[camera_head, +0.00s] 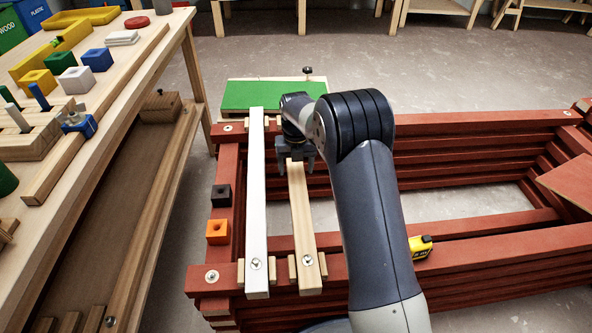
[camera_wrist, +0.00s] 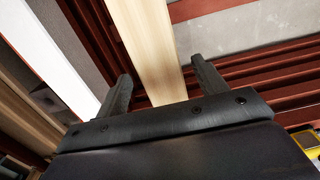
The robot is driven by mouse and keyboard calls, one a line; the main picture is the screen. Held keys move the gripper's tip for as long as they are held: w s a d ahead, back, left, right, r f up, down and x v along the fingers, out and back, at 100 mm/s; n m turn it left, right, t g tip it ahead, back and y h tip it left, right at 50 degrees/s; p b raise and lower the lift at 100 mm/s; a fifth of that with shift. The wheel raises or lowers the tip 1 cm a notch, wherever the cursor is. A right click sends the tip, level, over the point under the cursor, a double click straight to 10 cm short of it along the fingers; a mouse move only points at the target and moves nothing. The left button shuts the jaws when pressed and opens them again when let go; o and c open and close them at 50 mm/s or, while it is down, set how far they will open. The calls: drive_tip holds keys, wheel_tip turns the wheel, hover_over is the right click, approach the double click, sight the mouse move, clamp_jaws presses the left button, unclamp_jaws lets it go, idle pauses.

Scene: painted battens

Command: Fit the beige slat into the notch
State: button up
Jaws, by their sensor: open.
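The beige slat (camera_head: 302,220) lies lengthwise between the near and far red beams. Its near end sits between two small wooden blocks (camera_head: 292,268), with a round bolt head on top. Its far end is hidden under my gripper (camera_head: 296,155), so I cannot tell how it sits in the far notch. In the wrist view the slat (camera_wrist: 150,45) runs between the two fingers of my gripper (camera_wrist: 162,78). The fingers are open, one on each side of it, with gaps visible.
A white slat (camera_head: 256,200) lies parallel on the left. A black cube (camera_head: 221,195) and an orange block (camera_head: 217,231) sit on the left red beam (camera_head: 224,165). A green board (camera_head: 270,93) is behind. A yellow tape measure (camera_head: 420,246) is at right. A workbench (camera_head: 150,60) stands left.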

sight(296, 171)
wheel_tip(296, 171, up, 10)
drive_tip(key=p, duration=0.2)
drive_tip(key=shift+f+p, duration=0.2)
drive_tip(key=shift+p, duration=0.2)
wheel_tip(296, 171, down, 12)
drive_tip(key=b, duration=0.4)
drive_tip(key=shift+f+b, duration=0.25)
drive_tip(key=shift+b, duration=0.1)
wheel_tip(296, 171, up, 3)
drive_tip(key=shift+f+p, duration=0.1)
drive_tip(key=shift+p, duration=0.65)
drive_tip(key=shift+r, duration=0.75)
